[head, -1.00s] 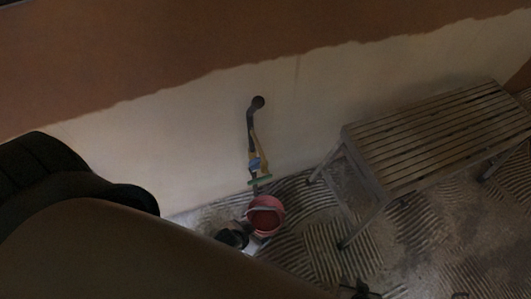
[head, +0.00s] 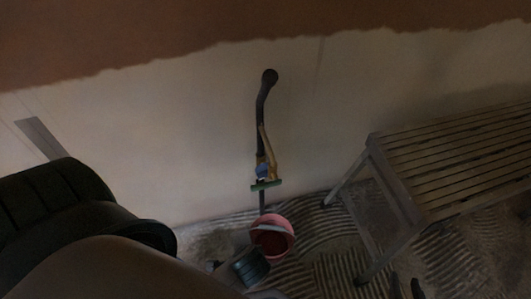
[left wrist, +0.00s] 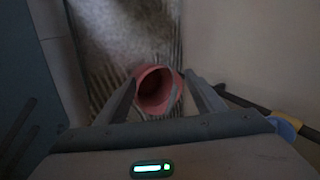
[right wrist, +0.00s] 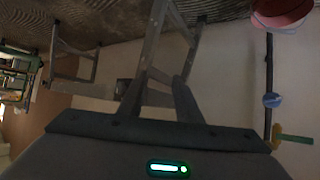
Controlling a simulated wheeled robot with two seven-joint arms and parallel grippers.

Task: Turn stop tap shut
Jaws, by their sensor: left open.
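A dark pipe (head: 261,110) runs down the pale wall. Low on it are a blue fitting (head: 262,170), a yellowish lever (head: 267,145) slanting upward and a green crosswise handle (head: 266,185); which is the stop tap I cannot tell. The right wrist view shows the blue fitting (right wrist: 271,100) and green handle (right wrist: 295,138) right of my right gripper (right wrist: 163,78), which is open and empty. In the head view the right gripper (head: 406,284) is at the bottom edge, apart from the pipe. My left gripper (left wrist: 159,79) is open, with the pink bucket beyond its fingers.
The pink bucket (head: 272,240) stands on the ridged floor below the pipe. A slatted wooden bench (head: 455,165) stands to the right; its legs also show close beyond the right fingers. My left arm covers the lower left of the head view.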

